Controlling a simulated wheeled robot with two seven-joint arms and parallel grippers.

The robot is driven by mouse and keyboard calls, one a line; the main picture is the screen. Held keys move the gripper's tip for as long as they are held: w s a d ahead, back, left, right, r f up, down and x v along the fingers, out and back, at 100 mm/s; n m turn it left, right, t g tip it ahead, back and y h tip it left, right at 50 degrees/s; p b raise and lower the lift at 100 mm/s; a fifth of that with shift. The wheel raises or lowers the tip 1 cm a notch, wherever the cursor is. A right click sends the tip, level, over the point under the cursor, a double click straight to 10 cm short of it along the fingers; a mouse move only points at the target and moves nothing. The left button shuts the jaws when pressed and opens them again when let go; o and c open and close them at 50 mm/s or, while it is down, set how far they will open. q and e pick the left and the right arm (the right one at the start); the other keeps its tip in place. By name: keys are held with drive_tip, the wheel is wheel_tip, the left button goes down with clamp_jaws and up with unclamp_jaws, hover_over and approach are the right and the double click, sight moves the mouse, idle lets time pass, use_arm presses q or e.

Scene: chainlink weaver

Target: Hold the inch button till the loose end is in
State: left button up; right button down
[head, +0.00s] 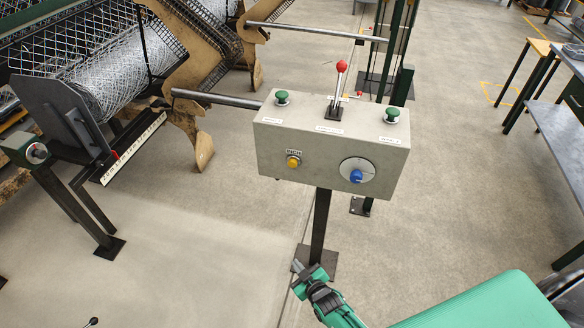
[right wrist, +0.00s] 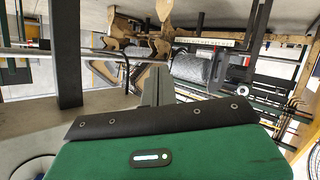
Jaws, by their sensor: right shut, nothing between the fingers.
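The yellow inch button (head: 293,162), under a small INCH label, is on the front of a grey control box (head: 330,145). Nothing touches it. My right gripper (head: 299,267) is shut and empty, low in front of the box's post and well below the button. In the right wrist view its closed fingers (right wrist: 158,88) stand beyond the green and black palm. A roll of woven wire mesh (head: 125,72) lies in the machine at upper left; it also shows in the right wrist view (right wrist: 192,67). I cannot make out its loose end. My left gripper is not in view.
The box also carries a blue knob (head: 356,176), two green buttons (head: 281,97) and (head: 392,114), and a red-topped lever (head: 341,66). Its dark post (head: 320,225) stands close to my right gripper. A white scale (head: 133,148) lies by the roll.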

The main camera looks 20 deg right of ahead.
sight(293, 164)
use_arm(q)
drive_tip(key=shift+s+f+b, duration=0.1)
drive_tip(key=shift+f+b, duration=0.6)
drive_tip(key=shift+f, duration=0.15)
use_arm(e)
drive_tip(key=w+r+n+t, duration=0.1)
drive_tip(key=w+r+t, duration=0.2)
drive_tip(key=r, duration=0.9)
drive_tip(key=w+a+r+t+y, duration=0.1)
drive_tip(key=w+r+t, duration=0.3)
drive_tip(key=r, duration=0.9)
drive_tip(key=w, duration=0.2)
drive_tip(key=shift+w+a+r+n+t, duration=0.15)
drive_tip(key=shift+w+n+t, duration=0.15)
drive_tip(key=shift+w+n, duration=0.1)
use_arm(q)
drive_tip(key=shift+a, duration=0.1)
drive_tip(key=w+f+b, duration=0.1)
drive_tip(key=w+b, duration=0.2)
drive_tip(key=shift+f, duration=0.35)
use_arm(e)
drive_tip(key=w+d, duration=0.5)
drive_tip(key=w, duration=0.2)
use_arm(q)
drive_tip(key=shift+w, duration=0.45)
use_arm(e)
drive_tip(key=shift+w, duration=0.1)
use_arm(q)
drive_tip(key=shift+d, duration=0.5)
